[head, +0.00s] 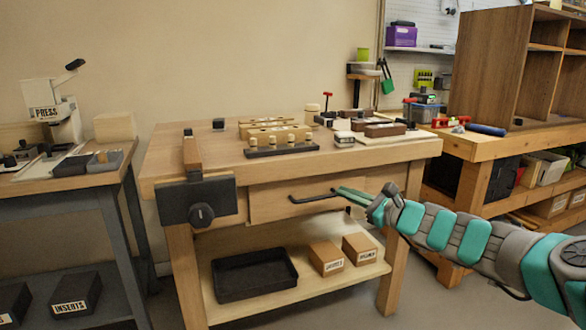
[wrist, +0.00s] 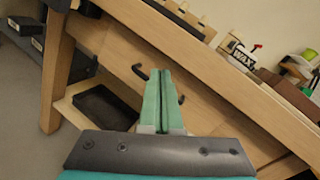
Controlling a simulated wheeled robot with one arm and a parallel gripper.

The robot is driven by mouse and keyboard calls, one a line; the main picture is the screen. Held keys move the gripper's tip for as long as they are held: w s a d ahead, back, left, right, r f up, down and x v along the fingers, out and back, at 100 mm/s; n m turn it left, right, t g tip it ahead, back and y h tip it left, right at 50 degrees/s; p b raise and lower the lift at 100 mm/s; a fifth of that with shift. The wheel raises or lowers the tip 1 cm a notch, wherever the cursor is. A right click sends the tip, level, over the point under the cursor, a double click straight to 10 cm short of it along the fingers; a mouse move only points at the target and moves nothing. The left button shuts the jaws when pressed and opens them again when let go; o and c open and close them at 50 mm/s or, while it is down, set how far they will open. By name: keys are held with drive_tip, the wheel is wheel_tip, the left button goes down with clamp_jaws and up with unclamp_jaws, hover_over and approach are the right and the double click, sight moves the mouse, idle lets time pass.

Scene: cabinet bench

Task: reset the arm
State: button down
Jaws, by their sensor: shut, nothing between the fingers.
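My gripper (head: 352,195) is at the end of the teal and grey arm that reaches in from the right in the head view. Its green fingers lie together, shut and empty, in front of the bench drawer (head: 262,203). The fingertips are close to the dark drawer handle (head: 312,198); I cannot tell whether they touch it. In the wrist view the shut fingers (wrist: 164,88) point at the drawer front, and parts of the handle (wrist: 140,71) show on both sides of them. The drawer looks closed or nearly so.
The wooden bench (head: 200,166) carries a vise (head: 196,200), a peg block (head: 282,144) and several small tools. Its lower shelf holds a black tray (head: 252,275) and two boxes (head: 326,258). A press table (head: 60,184) stands left, another bench (head: 490,150) right.

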drive_tip(key=s+a+r+n+g+y, duration=0.2)
drive_tip(key=s+a+n+g, duration=0.2)
drive_tip(key=s+a+n, duration=0.5)
drive_tip(key=s+a+f+n+g+h, duration=0.1)
drive_tip(key=s+a+f+n+g, duration=0.25)
drive_tip(key=s, duration=0.35)
drive_tip(key=s+a+f+n+g+h, duration=0.1)
drive_tip(key=s+a+f+n+g, duration=0.15)
drive_tip(key=s+a, duration=0.3)
drive_tip(key=s+d+f+n+g+h, duration=0.2)
drive_tip(key=s+f+n+h, duration=0.1)
drive_tip(key=s+f, duration=0.3)
drive_tip(key=s+d+f+n+g+h, duration=0.1)
drive_tip(key=s+d+f+n+h, duration=0.15)
drive_tip(key=s, duration=0.55)
drive_tip(key=s+d+f+n+g+h, duration=0.1)
drive_tip(key=s+d+f+h, duration=0.2)
drive_tip(key=s+d, duration=0.3)
drive_tip(key=s+d+f+n+g+h, duration=0.1)
drive_tip(key=s+d+f+h, duration=0.2)
drive_tip(key=s+d, duration=0.3)
drive_tip(key=shift+s+d, duration=0.4)
drive_tip(key=shift+d, duration=0.55)
